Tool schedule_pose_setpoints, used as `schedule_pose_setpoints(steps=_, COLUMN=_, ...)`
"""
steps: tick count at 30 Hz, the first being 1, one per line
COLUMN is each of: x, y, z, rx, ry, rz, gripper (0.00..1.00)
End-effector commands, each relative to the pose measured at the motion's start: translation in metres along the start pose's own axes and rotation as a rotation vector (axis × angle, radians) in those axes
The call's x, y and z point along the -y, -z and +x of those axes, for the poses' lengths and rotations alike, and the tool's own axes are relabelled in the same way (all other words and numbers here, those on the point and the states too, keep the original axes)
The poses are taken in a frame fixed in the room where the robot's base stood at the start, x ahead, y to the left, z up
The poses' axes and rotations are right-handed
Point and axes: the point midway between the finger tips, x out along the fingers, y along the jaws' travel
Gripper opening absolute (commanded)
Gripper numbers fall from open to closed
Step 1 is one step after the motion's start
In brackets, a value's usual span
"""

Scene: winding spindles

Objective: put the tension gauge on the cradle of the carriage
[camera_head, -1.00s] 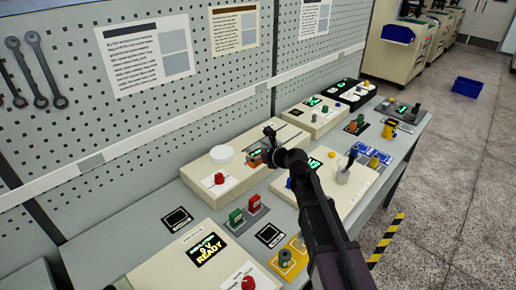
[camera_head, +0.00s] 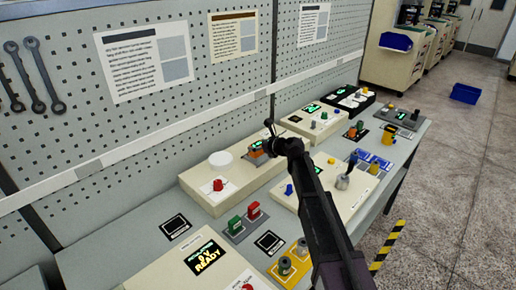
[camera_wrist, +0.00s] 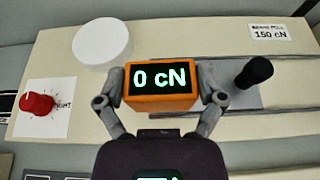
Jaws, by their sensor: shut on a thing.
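The tension gauge (camera_wrist: 161,80) is an orange block with a dark display reading "0 cN" in green. My gripper (camera_wrist: 162,92) is shut on it, one finger at each side. In the head view the gauge (camera_head: 256,150) shows small and orange beside the dark end of my arm, over the cream winding unit (camera_head: 215,196). In the wrist view a grey plate with a black knob (camera_wrist: 254,71), apparently the carriage, lies behind and right of the gauge. The gauge and fingers hide part of it. I cannot tell whether the gauge touches it, and no cradle is clearly visible.
A white disc (camera_wrist: 102,43) and a red knob (camera_wrist: 37,104) are left of the gauge on the unit. A "150 cN" label (camera_wrist: 269,33) is at its back right. Another panel with a lever (camera_head: 342,182) stands to the right. A pegboard wall (camera_head: 70,130) rises behind.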

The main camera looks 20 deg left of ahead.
Motion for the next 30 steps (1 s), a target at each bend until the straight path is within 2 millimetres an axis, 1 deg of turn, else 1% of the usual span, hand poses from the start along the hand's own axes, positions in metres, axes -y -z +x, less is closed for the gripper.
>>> schedule_pose_setpoints(steps=1, x=0.01, y=-0.002, z=0.009, rx=0.0, ry=0.0, rz=0.001, gripper=0.29)
schedule_pose_setpoints(steps=3, x=0.018, y=-0.004, z=0.015, rx=0.001, ry=0.0, rz=0.001, gripper=0.29)
schedule_pose_setpoints(steps=7, x=0.026, y=-0.005, z=0.021, rx=0.001, ry=-0.001, rz=0.001, gripper=0.29)
schedule_pose_setpoints(steps=20, x=0.027, y=-0.006, z=0.023, rx=0.001, ry=-0.001, rz=0.0, gripper=0.29)
schedule_pose_setpoints(steps=23, x=0.03, y=-0.007, z=0.026, rx=0.001, ry=-0.001, rz=0.0, gripper=0.29)
schedule_pose_setpoints(steps=26, x=0.038, y=-0.008, z=0.032, rx=0.001, ry=-0.001, rz=0.0, gripper=0.29)
schedule_pose_setpoints(steps=30, x=0.037, y=0.005, z=0.037, rx=0.001, ry=-0.002, rz=0.0, gripper=0.29)
